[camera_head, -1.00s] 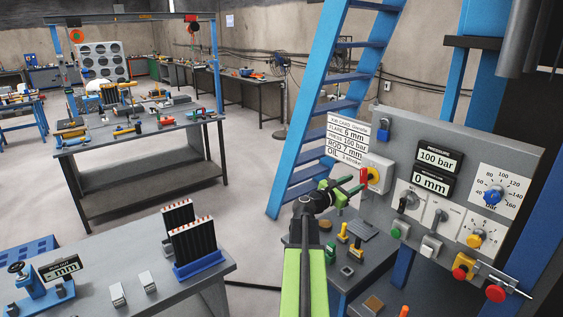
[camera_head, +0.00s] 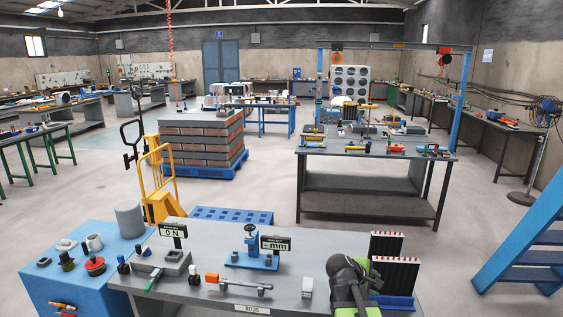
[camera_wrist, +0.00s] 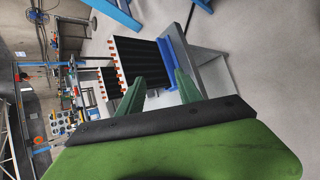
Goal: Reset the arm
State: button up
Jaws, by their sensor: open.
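My gripper (camera_head: 352,272) shows in the head view at the lower right, above the right end of the near grey bench (camera_head: 210,240). My green arm link is at the bottom edge there. In the wrist view my gripper (camera_wrist: 160,90) has its two green fingers apart with nothing held between them. Two black finned blocks with copper tube ends, a rear one (camera_head: 385,244) and a front one (camera_head: 394,274), stand just right of the gripper in the head view. In the wrist view the larger block (camera_wrist: 137,55) appears beyond the fingertips. I cannot tell the exact gap.
A blue gauge stand (camera_head: 252,252) and an orange-handled tool (camera_head: 236,284) are on the near bench. A blue cabinet (camera_head: 85,275) adjoins it at left. A blue stair (camera_head: 535,245) stands at right. A yellow pallet truck (camera_head: 158,180) is behind. Open floor lies beyond the bench.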

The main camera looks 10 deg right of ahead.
jog(key=s+a+f+m+g+y, duration=0.1)
jog(key=s+a+f+m+y, duration=0.1)
jog(key=a, duration=0.5)
jog(key=s+a+f+m+g+y, duration=0.2)
jog(key=s+a+f+m+y, duration=0.1)
jog(key=s+a+m, duration=0.2)
jog(key=s+a+f+m+g+y, duration=0.1)
jog(key=s+a+f+m+y, duration=0.1)
jog(key=a, duration=0.8)
jog(key=shift+s+f+m+y, duration=0.4)
jog(key=shift+s+m+y, duration=0.4)
jog(key=shift+s+m, duration=0.2)
